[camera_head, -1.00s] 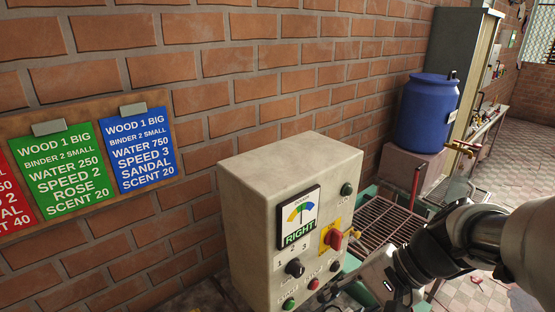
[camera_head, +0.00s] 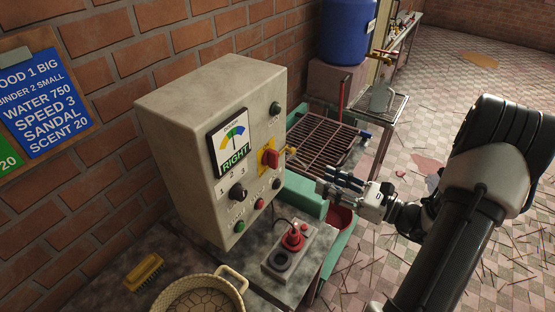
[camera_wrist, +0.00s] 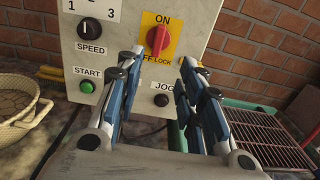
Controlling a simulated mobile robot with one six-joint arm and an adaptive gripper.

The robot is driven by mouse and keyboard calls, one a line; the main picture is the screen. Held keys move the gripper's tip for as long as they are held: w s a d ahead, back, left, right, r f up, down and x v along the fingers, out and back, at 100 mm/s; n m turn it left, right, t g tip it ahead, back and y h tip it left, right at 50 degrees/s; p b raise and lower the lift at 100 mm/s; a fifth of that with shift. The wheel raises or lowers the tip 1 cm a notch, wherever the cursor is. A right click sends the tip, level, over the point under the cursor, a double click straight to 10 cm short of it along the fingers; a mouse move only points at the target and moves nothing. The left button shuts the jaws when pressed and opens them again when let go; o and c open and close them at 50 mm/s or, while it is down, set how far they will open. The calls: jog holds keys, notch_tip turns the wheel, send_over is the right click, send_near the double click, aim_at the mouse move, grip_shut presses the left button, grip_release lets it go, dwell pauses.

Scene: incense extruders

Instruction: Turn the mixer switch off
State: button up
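The mixer switch (camera_head: 270,158) is a red rotary knob on a yellow plate on the front of a grey control box (camera_head: 207,100). In the wrist view the knob (camera_wrist: 158,40) stands upright below the word ON, with OFF LOCK written under it, partly covered by a finger. My gripper (camera_head: 326,182) is to the right of the box front, apart from the switch. In the wrist view my gripper (camera_wrist: 160,68) is open and empty, its fingers on either side below the knob.
The box also carries a black speed knob (camera_wrist: 90,29), a green start button (camera_wrist: 86,86) and a black jog button (camera_wrist: 161,100). A basket (camera_head: 205,293) stands lower left. A grille (camera_head: 322,138) lies behind.

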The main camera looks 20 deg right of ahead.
aim_at(277, 160)
jog(key=b+x, duration=0.1)
jog(key=x, duration=1.5)
jog(key=shift+c, duration=0.5)
jog(key=shift+s, duration=0.1)
grip_shut()
